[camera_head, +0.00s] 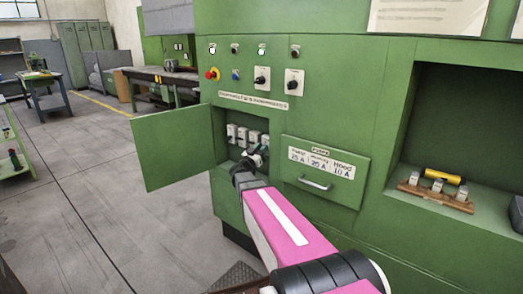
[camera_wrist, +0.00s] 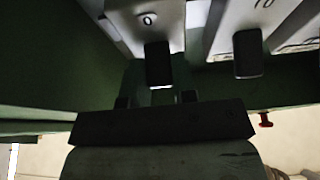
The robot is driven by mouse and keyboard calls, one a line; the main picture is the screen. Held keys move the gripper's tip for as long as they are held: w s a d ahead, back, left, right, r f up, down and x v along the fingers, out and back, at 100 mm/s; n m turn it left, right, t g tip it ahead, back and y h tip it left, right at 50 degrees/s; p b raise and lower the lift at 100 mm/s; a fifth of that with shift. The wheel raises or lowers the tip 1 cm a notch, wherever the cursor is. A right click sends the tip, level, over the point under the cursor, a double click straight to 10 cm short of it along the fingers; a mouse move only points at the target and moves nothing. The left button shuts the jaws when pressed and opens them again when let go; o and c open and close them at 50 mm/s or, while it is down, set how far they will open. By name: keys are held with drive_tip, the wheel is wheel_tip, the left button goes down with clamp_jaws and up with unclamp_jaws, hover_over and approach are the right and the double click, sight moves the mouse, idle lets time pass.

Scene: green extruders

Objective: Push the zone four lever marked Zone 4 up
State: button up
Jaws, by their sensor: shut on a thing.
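Inside the open green cabinet is a row of white switch blocks (camera_head: 242,136) with black levers; any zone marks are too small to read in the head view. My gripper (camera_head: 257,156) reaches into the cabinet at the row's right end and partly hides the switches there. In the wrist view a white switch block (camera_wrist: 150,20) with a "0" carries a black lever (camera_wrist: 158,64) that hangs down. My gripper (camera_wrist: 156,100) is just below it, shut on this lever. I cannot tell which zone it is. Another black lever (camera_wrist: 247,54) hangs to its right.
The cabinet door (camera_head: 173,147) stands open to the left. Knobs and a red button (camera_head: 213,74) are above. A recess at right holds a yellow cylinder (camera_head: 443,176).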

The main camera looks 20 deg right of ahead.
drive_tip(key=shift+d+r+g+y, duration=0.1)
drive_tip(key=shift+r+g+y, duration=0.15)
drive_tip(key=shift+y, duration=0.4)
drive_tip(key=shift+r+g+y, duration=0.15)
drive_tip(key=shift+g+y, duration=0.2)
drive_tip(key=shift+y, duration=0.3)
drive_tip(key=o, duration=0.9)
drive_tip(key=v, duration=1)
drive_tip(key=shift+s+a+f, duration=0.1)
drive_tip(key=shift+a, duration=0.25)
